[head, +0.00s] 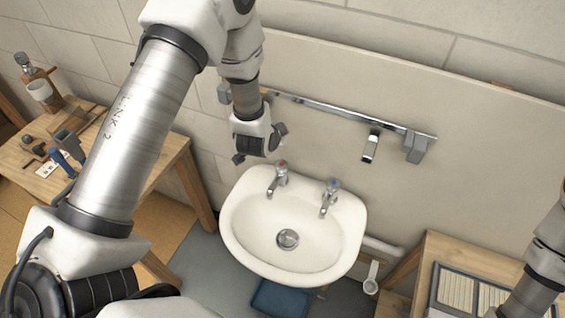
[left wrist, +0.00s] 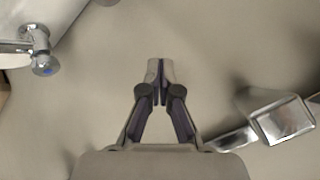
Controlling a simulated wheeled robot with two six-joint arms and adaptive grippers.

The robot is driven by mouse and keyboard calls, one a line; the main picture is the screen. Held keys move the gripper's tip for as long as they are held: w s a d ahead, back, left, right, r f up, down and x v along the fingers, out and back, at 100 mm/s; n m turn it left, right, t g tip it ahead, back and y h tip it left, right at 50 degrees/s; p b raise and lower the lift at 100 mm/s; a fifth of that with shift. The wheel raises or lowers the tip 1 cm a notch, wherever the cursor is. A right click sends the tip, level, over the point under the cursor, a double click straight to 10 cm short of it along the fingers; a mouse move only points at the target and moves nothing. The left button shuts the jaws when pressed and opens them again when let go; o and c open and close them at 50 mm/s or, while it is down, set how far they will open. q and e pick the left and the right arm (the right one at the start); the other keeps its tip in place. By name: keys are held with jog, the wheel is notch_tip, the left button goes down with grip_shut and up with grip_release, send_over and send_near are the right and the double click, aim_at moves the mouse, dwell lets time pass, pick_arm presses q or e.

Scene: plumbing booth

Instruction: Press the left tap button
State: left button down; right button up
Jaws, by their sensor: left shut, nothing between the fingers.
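The left tap (head: 280,174) has a red-marked button on top and stands on the back left rim of the white sink (head: 232,232). The right tap (head: 331,196) has a blue-marked button; it also shows at the upper left of the left wrist view (left wrist: 43,62). My left gripper (head: 258,146) hangs in front of the wall, just left of and above the left tap in the head view, apparently apart from it. In the left wrist view its fingers (left wrist: 160,72) are together and empty. The red button is not visible there. My right gripper is out of view.
A chrome wall rail (head: 330,112) with a hanging spout (head: 371,146) runs above the sink and shows at the lower right of the wrist view. A wooden bench (head: 165,165) with tools stands left, a wooden table (head: 425,262) right. A blue bin (head: 278,297) sits below the sink.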

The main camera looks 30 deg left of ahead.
aim_at(281, 165)
pick_arm(q)
jog(key=f, duration=0.1)
jog(key=f+b, duration=0.1)
jog(key=w+d+f+b, duration=0.1)
jog(key=shift+f, duration=0.15)
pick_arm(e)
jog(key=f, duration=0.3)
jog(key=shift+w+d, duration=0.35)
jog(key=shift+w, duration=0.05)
pick_arm(q)
jog(key=f+b, duration=0.1)
jog(key=f, duration=0.1)
jog(key=f+b, duration=0.1)
jog(key=b, duration=0.1)
jog(key=f+b, duration=0.1)
jog(key=f, duration=0.1)
jog(key=shift+s+a+f+b, duration=0.2)
jog(key=shift+a+f+b, duration=0.05)
jog(key=shift+f+b, duration=0.05)
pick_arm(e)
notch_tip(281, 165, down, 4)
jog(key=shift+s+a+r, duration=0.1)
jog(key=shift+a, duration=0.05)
pick_arm(q)
jog(key=shift+f, duration=0.15)
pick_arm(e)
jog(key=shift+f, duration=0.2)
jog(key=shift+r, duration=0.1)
